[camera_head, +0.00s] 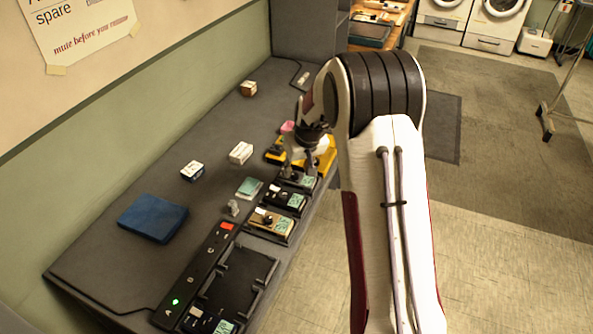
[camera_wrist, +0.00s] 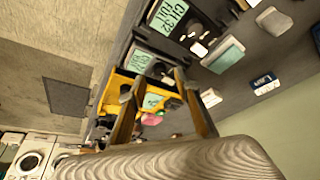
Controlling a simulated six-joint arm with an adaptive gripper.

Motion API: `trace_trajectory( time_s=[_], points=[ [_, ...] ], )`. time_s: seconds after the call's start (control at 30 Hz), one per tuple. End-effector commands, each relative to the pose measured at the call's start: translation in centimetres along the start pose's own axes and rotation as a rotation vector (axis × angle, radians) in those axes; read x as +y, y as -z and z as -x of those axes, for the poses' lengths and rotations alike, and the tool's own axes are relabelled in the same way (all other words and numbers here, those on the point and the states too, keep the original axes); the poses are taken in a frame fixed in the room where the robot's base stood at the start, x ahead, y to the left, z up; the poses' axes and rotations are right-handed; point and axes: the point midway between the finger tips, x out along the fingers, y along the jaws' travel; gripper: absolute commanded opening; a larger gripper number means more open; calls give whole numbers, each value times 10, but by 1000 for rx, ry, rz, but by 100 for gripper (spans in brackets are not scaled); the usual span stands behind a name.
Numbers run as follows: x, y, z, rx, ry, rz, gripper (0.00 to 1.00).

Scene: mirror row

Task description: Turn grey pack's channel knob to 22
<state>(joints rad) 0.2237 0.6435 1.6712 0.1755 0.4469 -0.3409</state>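A row of radio packs with green screens lies along the right edge of the desk. The pack nearest my gripper (camera_head: 305,163) looks dark grey (camera_head: 306,181), but I cannot be sure of its colour. My gripper is above and beside that pack, partly covering it. In the wrist view its two fingers (camera_wrist: 155,88) are apart with nothing clearly held between them. A black pack (camera_head: 284,199) and a tan pack (camera_head: 270,223) sit nearer the camera. One screen in the wrist view reads CH 32 FULL (camera_wrist: 169,15). The grey pack's knob and channel number cannot be made out.
A yellow tray (camera_head: 327,158) is right beside my gripper. A black rack (camera_head: 246,268) and a long black strip with lights (camera_head: 195,275) lie nearer. A blue folded cloth (camera_head: 152,217) and small boxes (camera_head: 240,153) stand on the desk. The desk's left-middle has free room.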

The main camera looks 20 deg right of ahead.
Motion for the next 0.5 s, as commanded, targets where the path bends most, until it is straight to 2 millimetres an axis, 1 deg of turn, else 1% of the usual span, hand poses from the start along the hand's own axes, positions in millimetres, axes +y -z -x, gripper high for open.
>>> trace_trajectory(
  time_s=[0.03,0.5],
  points=[
    [0,1,7,2,0,0,32],
    [0,0,65,2,-1,2,32]
  ],
)
